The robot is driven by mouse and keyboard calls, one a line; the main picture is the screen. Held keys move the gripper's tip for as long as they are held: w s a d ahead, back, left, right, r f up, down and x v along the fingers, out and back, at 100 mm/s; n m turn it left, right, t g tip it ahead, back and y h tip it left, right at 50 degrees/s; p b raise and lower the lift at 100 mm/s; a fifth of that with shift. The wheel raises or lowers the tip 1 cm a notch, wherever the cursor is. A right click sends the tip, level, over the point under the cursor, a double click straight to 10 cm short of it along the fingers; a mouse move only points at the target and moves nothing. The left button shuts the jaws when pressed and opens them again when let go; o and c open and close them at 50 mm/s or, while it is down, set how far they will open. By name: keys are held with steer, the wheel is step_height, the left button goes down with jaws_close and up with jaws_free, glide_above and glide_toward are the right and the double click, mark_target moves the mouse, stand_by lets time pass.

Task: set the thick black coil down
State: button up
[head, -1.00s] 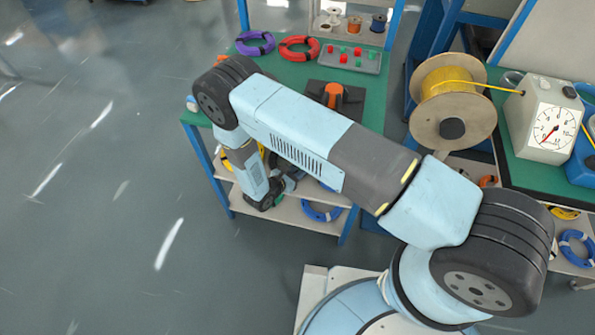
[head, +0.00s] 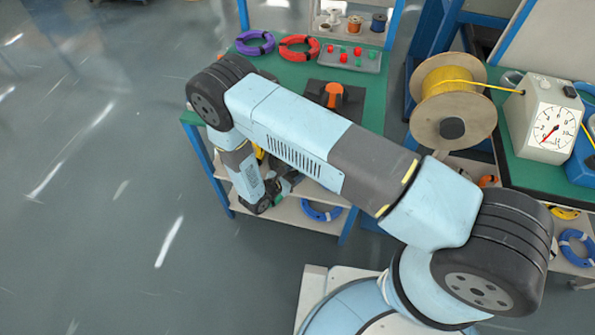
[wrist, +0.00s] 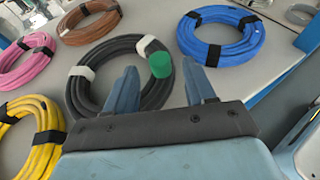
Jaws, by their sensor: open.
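The thick black coil (wrist: 97,62) lies flat on a light grey shelf in the wrist view. It has white ties and a green cap on its right side. My gripper (wrist: 160,80) is open and empty, its two blue fingers apart, with the coil beyond and partly behind the left finger. I cannot tell whether a finger touches the coil. In the head view my arm reaches down to the shelf under the green bench, and the coil is hidden there.
On the same shelf lie a blue coil (wrist: 222,37), a brown coil (wrist: 90,20), a pink coil (wrist: 27,60) and a yellow coil (wrist: 32,135). The green bench top (head: 275,65) is above, holding purple (head: 255,43) and red coils (head: 300,48). A blue bench leg (head: 350,224) stands to the right.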

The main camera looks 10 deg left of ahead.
steer(key=v, duration=1)
stand_by(0.3)
